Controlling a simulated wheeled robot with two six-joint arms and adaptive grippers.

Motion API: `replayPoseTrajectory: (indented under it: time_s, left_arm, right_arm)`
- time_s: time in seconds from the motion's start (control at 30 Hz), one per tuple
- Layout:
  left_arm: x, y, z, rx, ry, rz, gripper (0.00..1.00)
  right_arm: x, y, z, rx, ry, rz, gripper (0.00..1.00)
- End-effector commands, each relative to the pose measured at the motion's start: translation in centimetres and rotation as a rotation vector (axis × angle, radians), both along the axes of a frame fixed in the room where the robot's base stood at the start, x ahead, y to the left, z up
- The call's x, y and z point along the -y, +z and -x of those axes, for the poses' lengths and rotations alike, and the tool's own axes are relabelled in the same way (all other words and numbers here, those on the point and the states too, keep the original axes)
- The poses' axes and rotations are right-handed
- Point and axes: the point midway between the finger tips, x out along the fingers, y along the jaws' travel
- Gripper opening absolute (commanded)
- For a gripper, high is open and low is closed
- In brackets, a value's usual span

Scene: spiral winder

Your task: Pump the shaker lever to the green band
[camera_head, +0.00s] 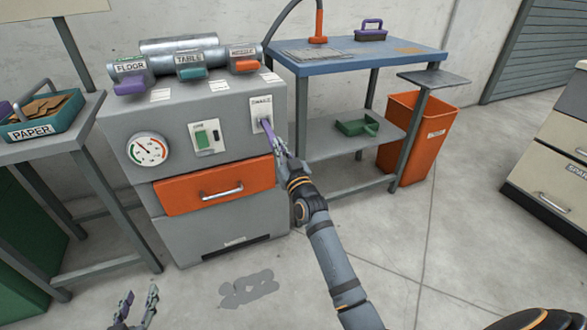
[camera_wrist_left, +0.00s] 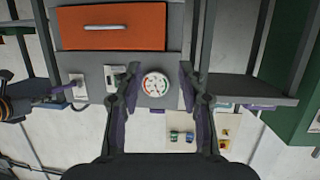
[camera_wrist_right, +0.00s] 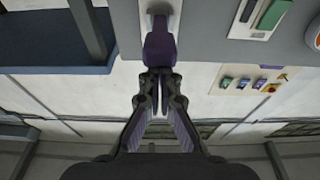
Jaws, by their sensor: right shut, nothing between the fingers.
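The purple shaker lever (camera_head: 267,129) sticks out from a white plate (camera_head: 260,115) on the front of the grey machine. It also shows in the right wrist view (camera_wrist_right: 159,45). My right gripper (camera_head: 279,149) is at the lever's outer end, fingertips together; the fingers look closed with nothing between them. Whether they touch the lever is unclear. The round gauge (camera_head: 147,149) with red and green bands is on the machine's left front; its needle's exact reading is too small to tell. My left gripper (camera_head: 136,306) is open and empty, low in front of the machine.
An orange drawer (camera_head: 214,187) is below the gauge and a green switch (camera_head: 201,138). Cylinders with labelled handles lie on top of the machine. A table with a paper tray (camera_head: 43,114) is left; a blue workbench (camera_head: 357,54) and orange bin (camera_head: 413,137) are right. Open floor in front.

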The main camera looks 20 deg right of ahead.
Motion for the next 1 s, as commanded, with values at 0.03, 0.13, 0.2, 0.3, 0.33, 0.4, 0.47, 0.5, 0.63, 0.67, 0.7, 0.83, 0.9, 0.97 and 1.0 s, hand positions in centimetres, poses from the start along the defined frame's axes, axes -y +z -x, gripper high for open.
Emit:
replayPoseTrajectory:
  time_s: [0.03,0.13,0.2,0.3,0.33,0.4,0.47,0.5,0.63,0.67,0.7,0.83,0.9,0.97,1.0]
  left_arm:
    - [0.0,-1.0,0.6,-0.047,-0.002,0.001,0.4]
    - [0.2,-3.2,1.7,-0.143,-0.007,0.004,0.4]
    - [0.3,-4.8,2.7,-0.211,-0.01,0.007,0.4]
    - [0.4,-6.6,4.0,-0.292,-0.015,0.009,0.4]
    - [0.4,-7.0,4.3,-0.313,-0.016,0.01,0.4]
    - [0.5,-7.3,4.5,-0.326,-0.017,0.011,0.4]
    - [0.5,-7.4,4.5,-0.328,-0.018,0.011,0.4]
    - [0.4,-6.9,4.1,-0.302,-0.016,0.01,0.4]
    - [0.3,-5.5,3.0,-0.235,-0.012,0.007,0.4]
    - [0.3,-5.1,2.8,-0.219,-0.011,0.006,0.4]
    - [0.2,-4.7,2.5,-0.202,-0.01,0.006,0.4]
    - [0.2,-3.9,2.0,-0.165,-0.008,0.005,0.4]
    - [0.2,-3.7,1.9,-0.158,-0.008,0.004,0.4]
    - [0.2,-3.7,1.9,-0.157,-0.008,0.004,0.4]
    - [0.2,-3.7,1.9,-0.156,-0.008,0.004,0.4]
  right_arm:
    - [0.0,0.2,0.0,-0.002,0.0,0.0,0.0]
    - [0.1,0.5,-0.1,-0.001,0.0,0.0,0.0]
    - [0.1,0.7,-0.1,-0.001,0.0,0.0,0.0]
    - [0.2,0.2,1.5,-0.005,-0.001,0.0,0.0]
    - [0.2,0.1,2.3,-0.005,-0.001,0.001,0.0]
    - [0.2,-0.3,4.0,-0.004,-0.001,0.001,0.0]
    - [0.3,-0.5,5.4,-0.003,-0.001,0.0,0.0]
    - [0.3,-0.7,6.2,-0.003,-0.001,0.001,0.0]
    - [0.4,-1.0,8.3,-0.001,-0.001,0.0,0.0]
    - [0.4,-1.0,8.6,0.0,-0.001,0.0,0.0]
    - [0.4,-1.1,9.0,0.0,-0.001,0.0,0.0]
    - [0.4,-1.1,9.6,0.001,-0.001,0.001,0.0]
    - [0.4,-1.1,9.8,0.001,-0.001,0.001,0.0]
    - [0.4,-1.1,9.8,0.001,-0.001,0.001,0.0]
    - [0.4,-1.0,9.8,0.001,-0.001,0.001,0.0]
